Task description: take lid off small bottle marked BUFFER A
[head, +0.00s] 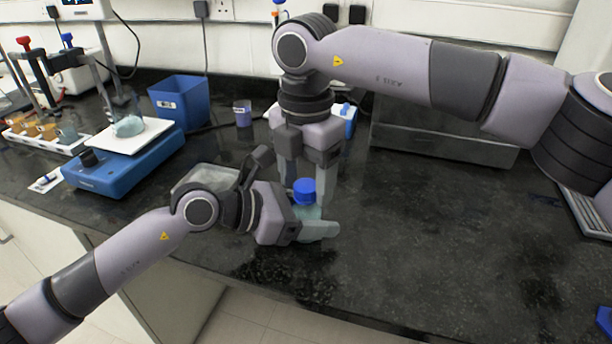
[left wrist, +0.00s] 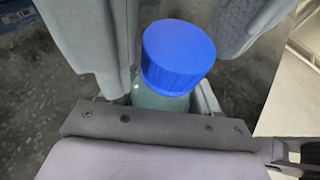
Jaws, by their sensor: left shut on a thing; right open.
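A small bottle (head: 307,212) with a blue lid (head: 304,190) stands upright on the dark worktop near its front edge. My left gripper (head: 318,228) is shut on the bottle's body, below the lid. My right gripper (head: 308,180) points down from above, open, with its fingers on either side of the blue lid. The left wrist view shows the blue lid (left wrist: 178,56) on the bottle (left wrist: 158,97), with the right gripper's grey fingers (left wrist: 165,25) on both sides. No BUFFER A marking is readable; the label side is hidden.
A clear tray (head: 205,178) lies behind my left gripper. The worktop (head: 440,220) to the right is clear.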

